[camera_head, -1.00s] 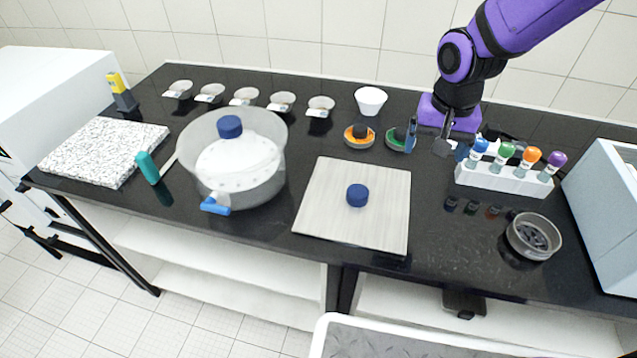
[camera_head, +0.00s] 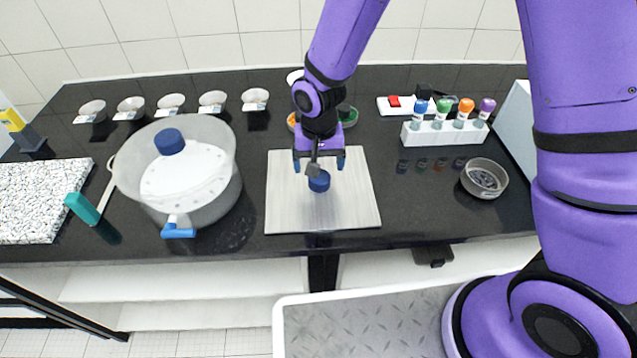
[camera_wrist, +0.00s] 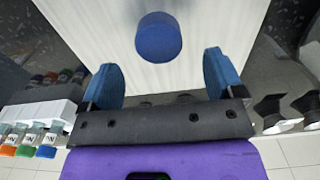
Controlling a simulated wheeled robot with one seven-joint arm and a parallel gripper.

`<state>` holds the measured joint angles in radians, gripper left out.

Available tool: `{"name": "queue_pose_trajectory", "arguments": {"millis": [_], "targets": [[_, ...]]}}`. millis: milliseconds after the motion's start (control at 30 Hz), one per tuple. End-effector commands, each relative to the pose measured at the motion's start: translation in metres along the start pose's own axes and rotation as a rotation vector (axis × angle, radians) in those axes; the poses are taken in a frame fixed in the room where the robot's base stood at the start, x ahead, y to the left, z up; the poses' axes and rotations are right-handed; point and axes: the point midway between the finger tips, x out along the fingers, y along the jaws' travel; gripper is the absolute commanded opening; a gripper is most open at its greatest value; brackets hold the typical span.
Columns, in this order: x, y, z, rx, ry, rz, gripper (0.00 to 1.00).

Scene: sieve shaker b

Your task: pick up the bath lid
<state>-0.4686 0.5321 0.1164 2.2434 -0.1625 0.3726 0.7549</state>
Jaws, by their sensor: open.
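The bath lid (camera_head: 288,208) looks like a pale, square, wood-grained plate lying flat on the black bench, with a round blue knob (camera_head: 319,182) at its middle. My gripper (camera_head: 318,165) is over the plate, just behind and above the knob in the head view. It is open and empty. In the wrist view the two blue fingers of my gripper (camera_wrist: 161,72) are spread wide, and the knob (camera_wrist: 158,38) shows ahead, roughly centred between them and apart from both. The pale lid surface (camera_wrist: 90,25) fills the space around the knob.
A clear round pot (camera_head: 220,195) with a blue-knobbed white disc stands left of the plate. Several small dishes (camera_head: 170,104) line the back. A white rack (camera_head: 445,132) of colour-capped bottles and a grey round sieve (camera_head: 484,178) are to the right. Bare bench lies between plate and sieve.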

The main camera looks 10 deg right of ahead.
Motion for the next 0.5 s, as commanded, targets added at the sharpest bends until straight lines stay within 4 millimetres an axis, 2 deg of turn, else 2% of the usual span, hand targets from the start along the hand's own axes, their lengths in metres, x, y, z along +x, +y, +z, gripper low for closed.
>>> {"name": "queue_pose_trajectory", "arguments": {"millis": [300, 500], "targets": [[0.04, 0.001, 0.003, 0.0, -0.003, 0.002, 0.87], [0.048, 0.0, 0.003, -0.001, -0.001, 0.001, 0.87]]}}
